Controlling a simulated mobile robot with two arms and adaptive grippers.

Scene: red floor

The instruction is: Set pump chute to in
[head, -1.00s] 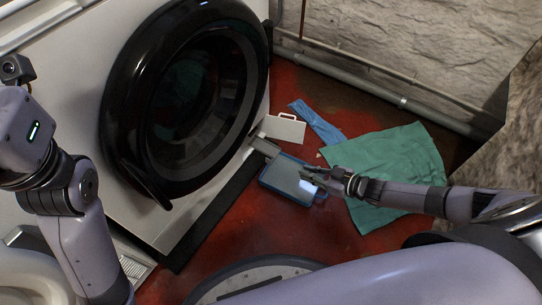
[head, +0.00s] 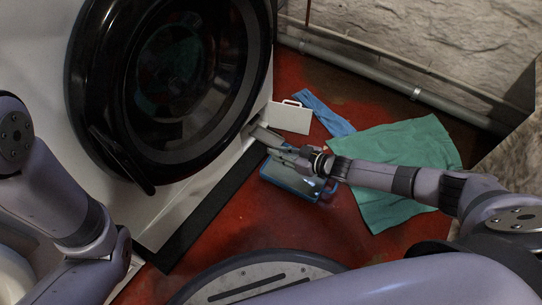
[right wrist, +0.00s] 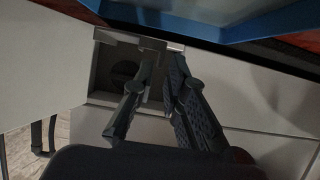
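The pump chute (head: 264,134) is a short grey piece sticking out from the lower front of the white washing machine (head: 210,185). In the right wrist view the chute (right wrist: 152,44) lies at the opening of a small square recess (right wrist: 108,70) with a dark round hole. My right gripper (head: 283,154) is at the chute's outer end. In the wrist view its two fingers (right wrist: 163,62) stand slightly apart, with the tips close to the chute. Whether they touch it is unclear. My left arm is at the left of the head view; its gripper is out of frame.
A blue-rimmed tray (head: 283,186) lies on the red floor below my right gripper. A white panel with a handle (head: 290,118) is beside the chute. A blue cloth (head: 326,113) and a green cloth (head: 408,150) lie near the wall pipe (head: 385,84). The round black door (head: 80,90) is above.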

